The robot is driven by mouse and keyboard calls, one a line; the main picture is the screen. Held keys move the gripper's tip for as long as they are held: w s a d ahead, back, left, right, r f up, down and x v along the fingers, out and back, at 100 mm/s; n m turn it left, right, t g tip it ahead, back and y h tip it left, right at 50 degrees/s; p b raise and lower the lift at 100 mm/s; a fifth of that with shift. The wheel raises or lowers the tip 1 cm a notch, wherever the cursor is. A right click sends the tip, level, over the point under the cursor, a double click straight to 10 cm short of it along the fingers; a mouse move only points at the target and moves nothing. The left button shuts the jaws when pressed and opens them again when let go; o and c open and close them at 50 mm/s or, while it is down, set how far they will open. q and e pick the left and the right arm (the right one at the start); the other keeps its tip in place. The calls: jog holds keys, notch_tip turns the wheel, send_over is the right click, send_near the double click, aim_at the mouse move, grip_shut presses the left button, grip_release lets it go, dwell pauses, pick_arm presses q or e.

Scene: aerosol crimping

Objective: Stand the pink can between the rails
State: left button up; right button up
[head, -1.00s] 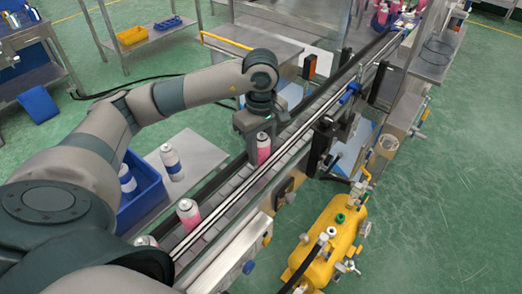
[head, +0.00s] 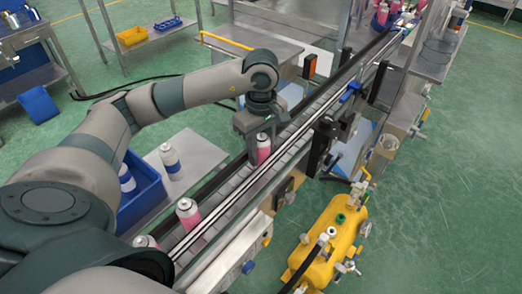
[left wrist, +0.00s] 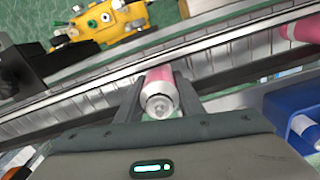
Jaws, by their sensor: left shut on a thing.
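My left gripper (head: 258,135) is over the conveyor and shut on a pink can (head: 264,148) with a silvery top. The can looks upright and sits at the belt between the rails (head: 290,135); whether its base touches the belt cannot be told. In the left wrist view the same pink can (left wrist: 160,93) is between the two fingers, top toward the camera, with a rail beyond it. My right gripper is not in view.
Another pink can (head: 188,213) stands on the conveyor nearer to me, with one more (head: 146,242) behind my arm. A blue-banded can (head: 171,160) stands on the side table beside a blue crate (head: 147,198). A yellow machine (head: 333,240) is at right.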

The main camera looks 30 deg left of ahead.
pick_arm(q)
jog(key=o, duration=1.1)
jog(key=shift+o, duration=0.2)
jog(key=shift+r, duration=0.1)
jog(key=shift+r, duration=0.45)
notch_tip(320, 180, up, 14)
jog(key=b, duration=0.2)
jog(key=shift+f+b, duration=0.1)
jog(key=shift+b, duration=0.2)
jog(key=shift+r, duration=1.25)
